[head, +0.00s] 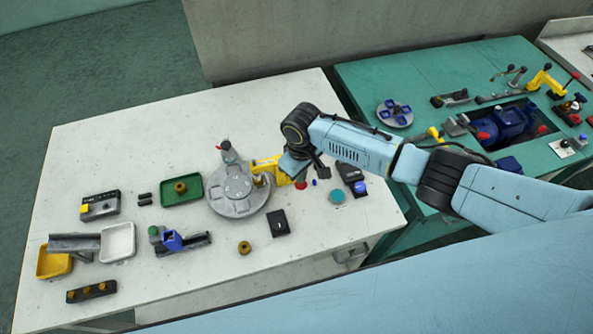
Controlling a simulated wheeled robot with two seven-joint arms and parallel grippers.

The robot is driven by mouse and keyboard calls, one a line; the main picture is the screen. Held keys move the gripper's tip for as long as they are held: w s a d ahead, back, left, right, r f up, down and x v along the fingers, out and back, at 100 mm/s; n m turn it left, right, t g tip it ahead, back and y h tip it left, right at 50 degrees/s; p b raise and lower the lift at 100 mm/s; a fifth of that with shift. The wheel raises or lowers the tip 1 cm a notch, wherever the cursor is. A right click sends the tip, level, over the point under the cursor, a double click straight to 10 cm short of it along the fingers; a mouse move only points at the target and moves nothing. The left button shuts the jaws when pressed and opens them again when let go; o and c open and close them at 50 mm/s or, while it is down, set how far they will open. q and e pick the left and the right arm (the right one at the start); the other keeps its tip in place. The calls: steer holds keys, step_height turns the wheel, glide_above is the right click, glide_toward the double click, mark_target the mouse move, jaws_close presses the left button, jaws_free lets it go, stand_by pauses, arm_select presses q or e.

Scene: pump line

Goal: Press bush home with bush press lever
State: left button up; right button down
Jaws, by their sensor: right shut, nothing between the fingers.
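The yellow bush press (265,167) stands on the white table at the right edge of a round grey turntable (236,192). A small brass-coloured part (258,181) shows under the press, probably the bush; I cannot tell how deep it sits. A red knob (300,185), probably the end of the press lever, shows just right of the press. My right gripper (297,177) is shut and empty, pointing down beside the press and close to the knob. My wrist covers part of the press and lever, so contact is unclear. My left gripper is out of view.
A green tray (196,183) holds a brass ring (181,188). Another brass ring (244,247) lies in front of the turntable, near a black block (278,223). A grey post (228,152) stands behind the turntable. A teal button (337,197) is at right. The front right is fairly clear.

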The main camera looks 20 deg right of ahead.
steer(key=shift+r+p, duration=1.55)
steer(key=shift+p, duration=0.05)
steer(key=shift+r+p, duration=0.5)
steer(key=shift+r, duration=0.5)
